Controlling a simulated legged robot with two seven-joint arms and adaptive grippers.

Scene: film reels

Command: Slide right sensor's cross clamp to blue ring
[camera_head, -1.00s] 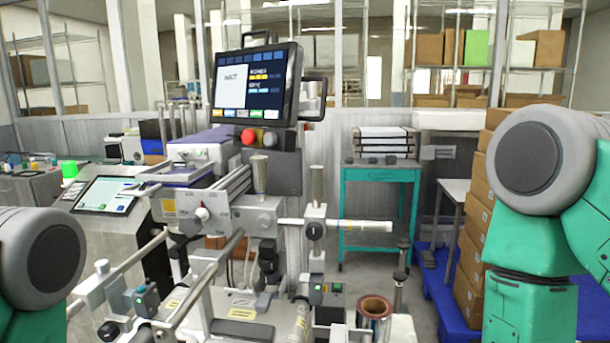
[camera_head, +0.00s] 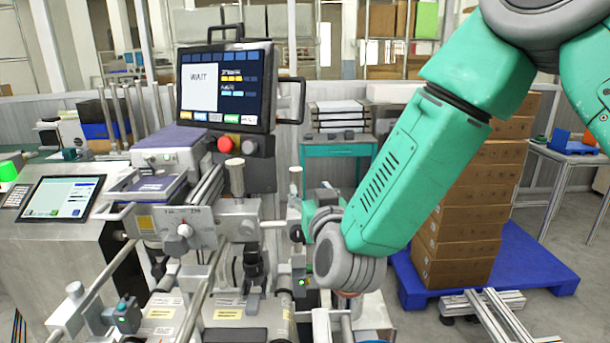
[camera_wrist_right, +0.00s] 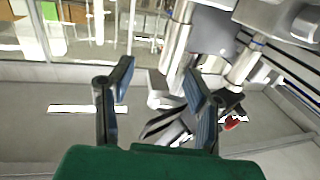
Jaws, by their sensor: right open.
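The right sensor's cross clamp (camera_head: 296,234), with a dark knob, is on the horizontal bar (camera_head: 272,225) at the machine's right side in the head view. My right arm hides part of it and the bar beyond. The blue ring is hidden in the head view; a dark bluish band (camera_wrist_right: 258,39) on a metal rod in the wrist view may be it, but I cannot tell. My right gripper (camera_head: 322,208) is beside the clamp, fingertips unclear there. In the wrist view my right gripper (camera_wrist_right: 160,82) is open and empty, with metal posts beyond its fingers. My left gripper is out of view.
The monitor (camera_head: 226,88) reads WAIT above the machine. A left sensor (camera_head: 124,315) is on the front rails. A teal table (camera_head: 338,151) stands behind. Stacked cartons (camera_head: 468,205) on a blue pallet (camera_head: 540,262) stand at right, behind my right arm.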

